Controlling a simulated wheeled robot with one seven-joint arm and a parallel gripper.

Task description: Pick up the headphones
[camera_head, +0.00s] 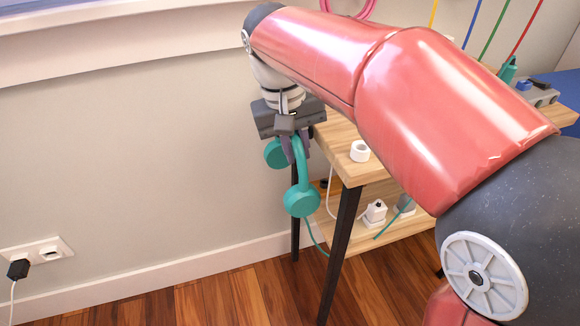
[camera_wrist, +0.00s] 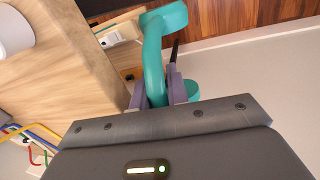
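The teal headphones (camera_head: 301,200) hang below my gripper (camera_head: 293,150) in the head view, beside the left end of the wooden table. In the wrist view the headband of the headphones (camera_wrist: 153,62) passes between the two grey fingers of my gripper (camera_wrist: 160,92). The fingers appear closed on the band from both sides. One ear cup hangs lower and toward the front, and the other is partly behind the gripper. The headphones look clear of the tabletop, past its edge.
The wooden table (camera_head: 342,150) has a white roll (camera_head: 360,151) near its left end. A lower shelf (camera_head: 388,238) carries a white plug adapter (camera_head: 375,212) and cables. A wall outlet (camera_head: 48,252) with a black plug is at left. The floor left of the table is clear.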

